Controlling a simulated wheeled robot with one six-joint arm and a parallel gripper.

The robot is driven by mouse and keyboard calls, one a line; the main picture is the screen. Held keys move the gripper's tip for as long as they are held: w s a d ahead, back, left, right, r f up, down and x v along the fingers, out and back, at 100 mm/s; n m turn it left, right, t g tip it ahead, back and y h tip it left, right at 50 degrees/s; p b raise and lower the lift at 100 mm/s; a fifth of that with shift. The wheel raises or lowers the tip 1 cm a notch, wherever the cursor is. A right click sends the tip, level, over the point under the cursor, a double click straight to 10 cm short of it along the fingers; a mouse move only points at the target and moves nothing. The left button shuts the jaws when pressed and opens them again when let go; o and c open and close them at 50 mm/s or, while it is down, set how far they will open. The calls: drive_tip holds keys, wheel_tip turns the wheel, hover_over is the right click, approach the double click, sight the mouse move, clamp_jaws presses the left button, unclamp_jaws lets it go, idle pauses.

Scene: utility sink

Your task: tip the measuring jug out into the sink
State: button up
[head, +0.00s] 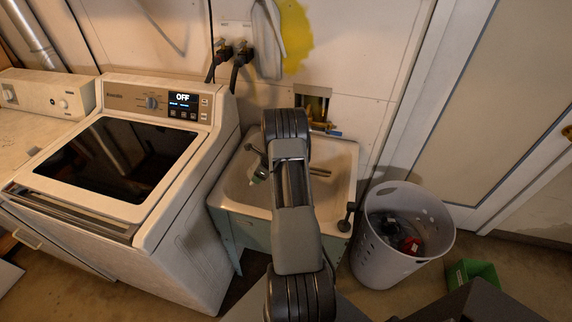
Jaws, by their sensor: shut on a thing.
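The utility sink (340,170) is a pale basin on a greenish stand, in the middle of the head view. My arm stands in front of it and hides the middle of the basin. My gripper cannot be made out and seems hidden behind my arm.
A white washing machine (157,225) with a dark lid stands close left of the sink. A pale laundry basket (398,262) with dark and red things in it stands at the right. A green box (472,273) lies on the floor beyond it. Taps (237,53) are on the wall behind.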

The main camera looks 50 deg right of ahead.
drive_tip(key=w+g+p, duration=0.1)
drive_tip(key=w+a+f+g+h+p, duration=0.1)
drive_tip(key=w+f+g+h+p, duration=0.1)
drive_tip(key=g, duration=0.1)
drive_tip(key=shift+w+a+f, duration=0.2)
drive_tip(key=shift+a+f, duration=0.05)
wheel_tip(320, 180, up, 10)
drive_tip(key=g+h+p, duration=0.1)
drive_tip(key=g, duration=0.1)
drive_tip(key=shift+w+a+p, duration=0.15)
drive_tip(key=shift+w+p, duration=0.2)
drive_tip(key=shift+w, duration=0.1)
drive_tip(key=shift+r, duration=0.1)
idle(0.6)
